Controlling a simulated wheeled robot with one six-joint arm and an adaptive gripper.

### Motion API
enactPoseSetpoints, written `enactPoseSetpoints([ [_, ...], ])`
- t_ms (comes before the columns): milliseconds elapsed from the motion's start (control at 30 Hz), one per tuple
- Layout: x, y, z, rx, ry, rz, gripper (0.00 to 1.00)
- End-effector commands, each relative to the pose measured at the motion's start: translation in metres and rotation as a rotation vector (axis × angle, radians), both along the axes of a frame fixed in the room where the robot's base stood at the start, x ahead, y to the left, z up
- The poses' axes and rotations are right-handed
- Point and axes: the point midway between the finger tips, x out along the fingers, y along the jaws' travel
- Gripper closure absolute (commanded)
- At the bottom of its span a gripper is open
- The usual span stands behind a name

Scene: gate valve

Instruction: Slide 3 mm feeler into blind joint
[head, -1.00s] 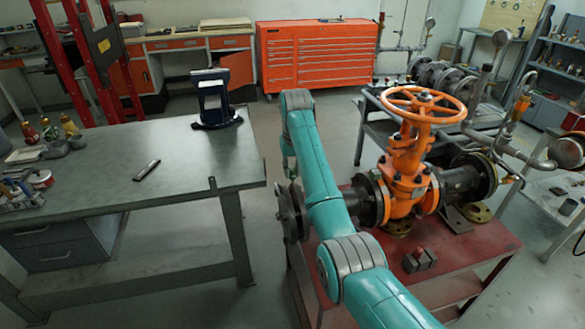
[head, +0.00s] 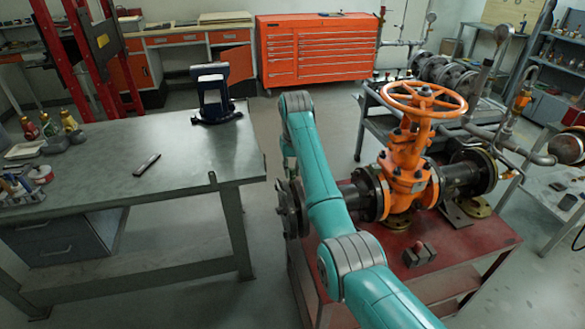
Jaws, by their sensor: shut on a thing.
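The blind joint appears to be the dark flanged end (head: 291,208) at the left of the valve's pipe. It is seen nearly edge-on, partly covered by my teal arm, so its gap cannot be made out. The orange gate valve (head: 407,180) with its handwheel stands upright to the right of it. My arm reaches over the red stand, and its wrist hangs down just above and behind the flange. My gripper's fingers are hidden behind the arm and flange. No 3 mm feeler can be made out. A small, dark, flat bar (head: 147,164) lies on the left bench.
The grey bench (head: 190,165) stands left of the red stand (head: 380,262), with a floor gap between them. Small blocks (head: 419,254) lie on the stand. A dark blue device (head: 213,95) stands on the bench. A grey cart (head: 365,120) is behind the valve.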

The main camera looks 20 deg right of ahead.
Motion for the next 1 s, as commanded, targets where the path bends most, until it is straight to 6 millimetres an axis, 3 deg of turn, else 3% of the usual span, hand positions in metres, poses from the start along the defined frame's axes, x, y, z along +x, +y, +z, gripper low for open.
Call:
enactPoseSetpoints([
  [1000, 0.000, 0.000, -0.022, 0.000, 0.001, 0.000, 1.00],
])
